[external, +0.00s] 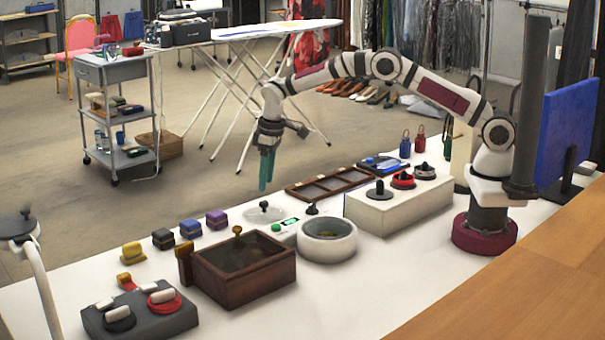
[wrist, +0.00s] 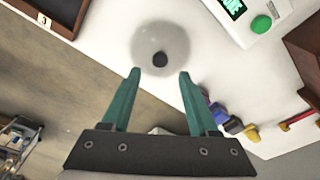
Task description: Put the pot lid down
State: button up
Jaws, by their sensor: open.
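The pot lid (external: 264,214), a clear round disc with a dark knob, lies flat on the white table; it also shows in the wrist view (wrist: 161,46). My gripper (external: 266,187) is open and empty, its green fingers pointing down above the lid in the external view. In the wrist view the fingertips (wrist: 159,72) spread just below the dark knob, with nothing between them. A round whitish pot (external: 327,240) stands to the right and nearer the camera in the external view.
A scale (external: 285,228) with a green display stands between lid and pot. A wooden box (external: 243,270) is nearer the camera. A partitioned wooden tray (external: 330,184) and a white block (external: 398,207) bearing knobbed discs lie right. Several coloured blocks (external: 190,229) line up left.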

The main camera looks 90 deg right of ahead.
notch_tip(320, 180, up, 6)
jog(key=s+a+r+m+y, duration=0.1)
jog(key=s+a+r, duration=0.45)
jog(key=s, duration=0.25)
jog(key=s+a+r, duration=0.4)
jog(key=s+r, duration=0.2)
jog(key=s, duration=0.3)
jog(key=s+a+f+m, duration=0.1)
jog(key=s+a+f, duration=0.1)
jog(key=s, duration=1)
jog(key=s+a+f+m+g+y, duration=0.1)
jog(key=s+a, duration=0.3)
jog(key=s, duration=0.9)
jog(key=shift+s+f+g, duration=0.25)
jog(key=shift+f+g, duration=0.05)
jog(key=shift+f, duration=0.2)
jog(key=shift+o, duration=0.3)
